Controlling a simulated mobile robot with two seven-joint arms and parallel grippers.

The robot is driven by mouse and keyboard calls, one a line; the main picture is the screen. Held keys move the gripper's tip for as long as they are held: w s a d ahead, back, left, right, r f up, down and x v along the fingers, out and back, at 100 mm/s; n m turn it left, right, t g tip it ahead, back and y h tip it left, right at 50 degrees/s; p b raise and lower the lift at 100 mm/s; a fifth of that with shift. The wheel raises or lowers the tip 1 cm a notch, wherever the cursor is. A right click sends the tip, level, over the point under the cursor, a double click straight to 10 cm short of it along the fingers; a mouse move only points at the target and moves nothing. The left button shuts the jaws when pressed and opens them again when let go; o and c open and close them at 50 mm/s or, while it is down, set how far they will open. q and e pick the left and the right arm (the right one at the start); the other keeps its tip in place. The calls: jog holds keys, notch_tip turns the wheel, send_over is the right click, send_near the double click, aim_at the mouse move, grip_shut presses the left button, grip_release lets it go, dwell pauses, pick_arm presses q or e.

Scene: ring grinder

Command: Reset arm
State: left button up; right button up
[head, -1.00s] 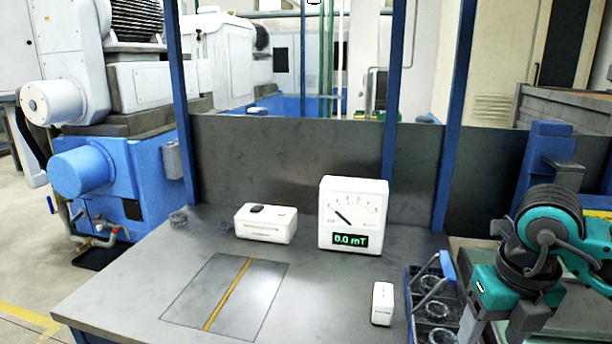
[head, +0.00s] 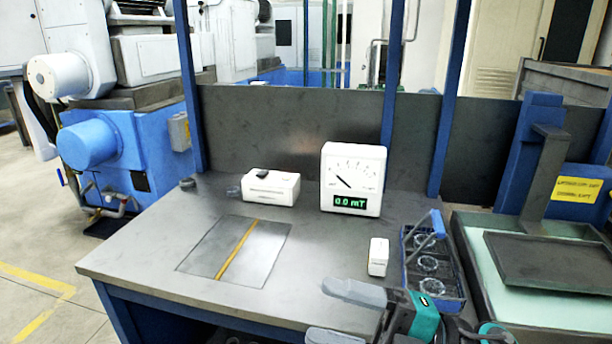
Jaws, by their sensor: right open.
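My right gripper (head: 318,311) is at the bottom of the head view, right of centre. Its two grey fingers are apart and point left, with nothing seen between them. It is over or in front of the table's (head: 130,255) front edge; its exact height is hard to tell. Part of its teal and black arm shows at the bottom right, and the rest is out of view. My left gripper is not in view.
A small white device (head: 378,257) and a blue basket (head: 455,302) with rings are near the right gripper. A white box (head: 271,188) and a meter (head: 352,205) reading 0.0 mT stand further back. A dark tray (head: 555,262) is at right.

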jog(key=w+d+f+m+t+h, duration=0.5)
jog(key=d+f+m+t+h, duration=0.45)
jog(key=m+t, duration=0.7)
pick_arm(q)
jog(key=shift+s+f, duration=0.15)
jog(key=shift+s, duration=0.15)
pick_arm(e)
jog(key=s+d+f+m+g+h, duration=0.2)
jog(key=s+f+m+g+h, duration=0.2)
jog(key=f, duration=0.6)
jog(key=s+d+f+m+g+h, duration=0.2)
jog(key=s+f+m+g+h, duration=0.2)
jog(key=s+f+m, duration=0.3)
notch_tip(320, 180, down, 4)
jog(key=shift+d+r+g+h, duration=0.15)
jog(key=shift+d+g+h, duration=0.15)
jog(key=shift+g, duration=0.35)
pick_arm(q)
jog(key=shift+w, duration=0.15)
pick_arm(e)
jog(key=shift+m, duration=0.25)
